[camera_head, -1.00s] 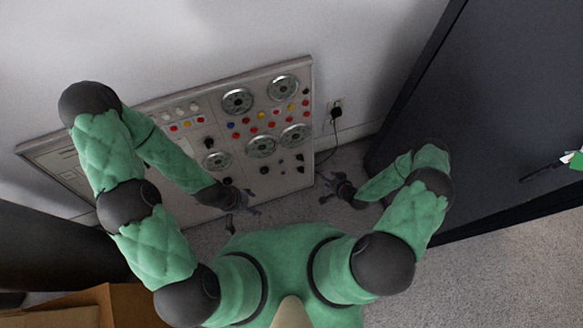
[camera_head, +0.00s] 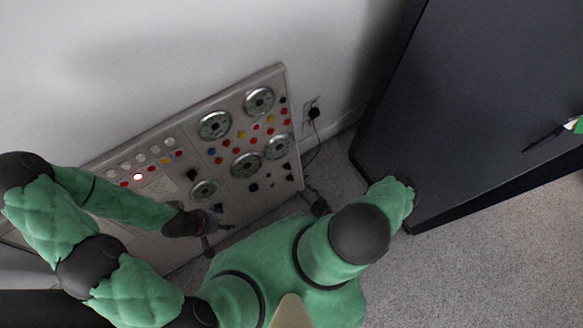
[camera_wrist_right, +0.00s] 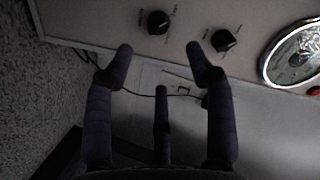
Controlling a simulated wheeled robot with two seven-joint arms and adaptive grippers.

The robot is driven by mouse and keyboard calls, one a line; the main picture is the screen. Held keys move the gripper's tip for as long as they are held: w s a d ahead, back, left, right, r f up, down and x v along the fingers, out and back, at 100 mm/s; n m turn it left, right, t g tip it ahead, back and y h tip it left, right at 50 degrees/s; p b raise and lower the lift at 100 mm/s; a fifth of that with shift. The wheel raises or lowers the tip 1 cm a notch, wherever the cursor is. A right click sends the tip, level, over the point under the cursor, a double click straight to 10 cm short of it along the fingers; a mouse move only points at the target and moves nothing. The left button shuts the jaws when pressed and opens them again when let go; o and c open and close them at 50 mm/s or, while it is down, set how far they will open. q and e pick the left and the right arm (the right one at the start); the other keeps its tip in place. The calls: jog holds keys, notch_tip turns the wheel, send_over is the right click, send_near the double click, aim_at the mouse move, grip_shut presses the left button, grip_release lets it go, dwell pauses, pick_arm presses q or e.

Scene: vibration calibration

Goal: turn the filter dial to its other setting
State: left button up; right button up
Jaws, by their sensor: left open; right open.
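The panel (camera_head: 165,215) leans against the wall and carries several small black knobs. The right wrist view shows two of them close up, a black knob (camera_wrist_right: 158,22) and another black knob (camera_wrist_right: 222,40), each with a pointer and tiny labels. I cannot read which is the filter dial. My right gripper (camera_wrist_right: 161,55) is open and empty, its fingertips spread just short of the two knobs, touching neither as far as I can tell. In the head view it is mostly hidden behind my arm. My left gripper (camera_head: 220,236) is open in front of the panel's lower part, apparently empty.
Round gauges (camera_head: 215,125), colored buttons and a lit red lamp (camera_head: 138,177) are on the panel. A wall outlet (camera_head: 313,112) with a cable is beside it. A dark cabinet (camera_head: 470,100) stands right. Carpet (camera_head: 480,260) is clear at lower right.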

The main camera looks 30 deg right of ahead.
aim_at(291, 178)
jog(key=b+x, duration=0.2)
jog(key=x, duration=0.7)
jog(key=shift+w, duration=0.2)
grip_shut()
